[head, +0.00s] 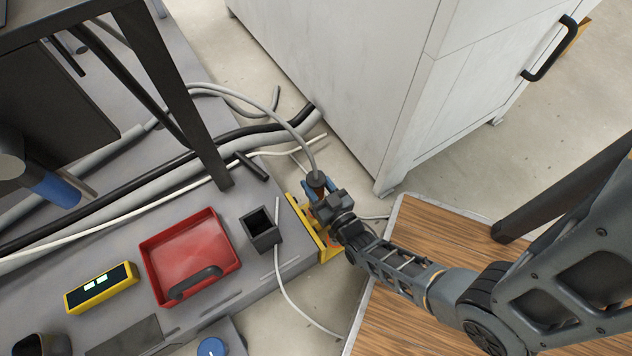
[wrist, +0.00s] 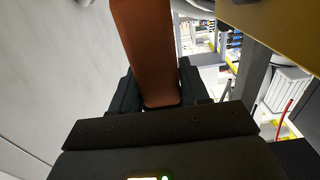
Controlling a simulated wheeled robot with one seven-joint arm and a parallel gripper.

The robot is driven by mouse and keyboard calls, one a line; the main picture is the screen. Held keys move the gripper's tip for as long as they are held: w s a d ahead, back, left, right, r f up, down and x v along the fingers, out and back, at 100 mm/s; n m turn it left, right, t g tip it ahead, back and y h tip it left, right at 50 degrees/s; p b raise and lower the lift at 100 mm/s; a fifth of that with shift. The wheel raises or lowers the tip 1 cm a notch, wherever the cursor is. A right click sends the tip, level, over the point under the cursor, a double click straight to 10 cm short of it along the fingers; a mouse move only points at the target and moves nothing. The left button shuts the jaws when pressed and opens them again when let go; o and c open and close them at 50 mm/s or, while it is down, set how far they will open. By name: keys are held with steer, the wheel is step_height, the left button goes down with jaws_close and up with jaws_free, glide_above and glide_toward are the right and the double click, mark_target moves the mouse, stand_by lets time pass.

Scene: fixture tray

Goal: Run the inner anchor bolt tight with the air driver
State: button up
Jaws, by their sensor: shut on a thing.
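My gripper (head: 322,198) is shut on the air driver, at the right end of the grey bench. The driver (head: 316,180) shows a dark top with a grey hose rising from it, and bits of blue and orange beside my jaws. In the wrist view its orange-brown grip (wrist: 150,55) stands between my two dark fingers. The driver is close beside a yellow bracket (head: 327,252) at the bench end; I cannot tell whether they touch. The inner anchor bolt cannot be made out, and the driver's tip is hidden.
A black open box (head: 262,238), a red tray (head: 150,270) with a dark handle-like piece, and a yellow display unit (head: 85,297) are on the bench. A dark frame post (head: 190,110) stands behind. A white cabinet (head: 340,80) rises close behind my gripper. Hoses cross the bench.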

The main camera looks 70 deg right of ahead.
mark_target(316, 178)
steer(key=shift+r+p, duration=2.25)
steer(key=shift+r, duration=0.65)
